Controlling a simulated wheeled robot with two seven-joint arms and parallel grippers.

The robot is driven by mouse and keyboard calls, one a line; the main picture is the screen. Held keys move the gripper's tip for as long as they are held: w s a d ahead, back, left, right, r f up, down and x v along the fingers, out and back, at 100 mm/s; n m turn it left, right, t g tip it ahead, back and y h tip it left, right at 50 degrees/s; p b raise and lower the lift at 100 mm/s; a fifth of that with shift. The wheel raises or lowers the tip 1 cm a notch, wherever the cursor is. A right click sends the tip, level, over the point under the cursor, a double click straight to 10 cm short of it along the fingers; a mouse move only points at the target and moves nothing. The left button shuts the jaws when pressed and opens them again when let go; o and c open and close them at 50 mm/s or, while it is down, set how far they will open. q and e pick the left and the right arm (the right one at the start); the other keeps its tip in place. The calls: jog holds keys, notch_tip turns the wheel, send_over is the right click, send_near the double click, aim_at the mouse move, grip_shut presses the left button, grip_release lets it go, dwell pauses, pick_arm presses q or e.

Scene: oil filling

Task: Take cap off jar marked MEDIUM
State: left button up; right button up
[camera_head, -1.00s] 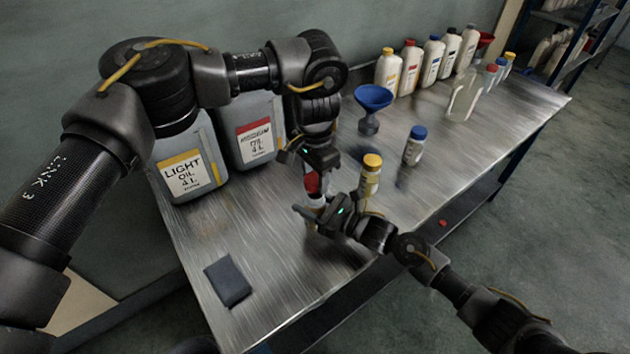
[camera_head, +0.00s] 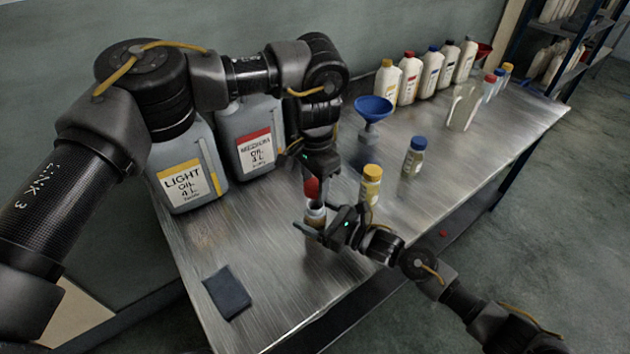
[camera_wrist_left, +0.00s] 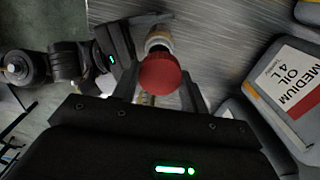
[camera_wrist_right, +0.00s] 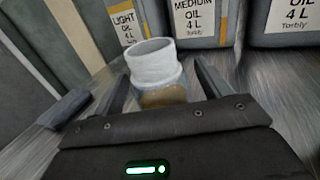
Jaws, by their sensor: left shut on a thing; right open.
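A small jar (camera_head: 316,215) stands open on the metal table; its bare white neck shows in the right wrist view (camera_wrist_right: 152,62). Its label is not readable. My left gripper (camera_head: 311,184) points down over it, shut on a red cap, which shows in the left wrist view (camera_wrist_left: 160,75). The cap is off the jar, above its mouth. My right gripper (camera_head: 318,223) is low, with its open fingers on either side of the jar; the right wrist view shows both fingers (camera_wrist_right: 160,82). Whether they touch it is unclear.
A yellow-capped jar (camera_head: 371,184) and a blue-capped jar (camera_head: 414,157) stand to the right. A blue funnel (camera_head: 373,108) is behind them. Large oil cans (camera_head: 187,165) stand at the left, several bottles (camera_head: 410,78) at the back. A dark cloth (camera_head: 228,292) lies front left.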

aim_at(315, 186)
pick_arm(q)
notch_tip(315, 186, down, 3)
jog(key=b, duration=0.2)
jog(key=shift+d+f+b, duration=0.1)
jog(key=shift+b, duration=0.3)
pick_arm(e)
jog(key=v, duration=0.9)
jog(key=shift+s+d+f, duration=0.15)
jog(key=shift+d, duration=0.25)
jog(key=shift+s+d, duration=0.3)
jog(key=shift+d, duration=0.1)
pick_arm(q)
jog(key=shift+s+f, duration=0.1)
pick_arm(e)
jog(key=shift+s, duration=0.1)
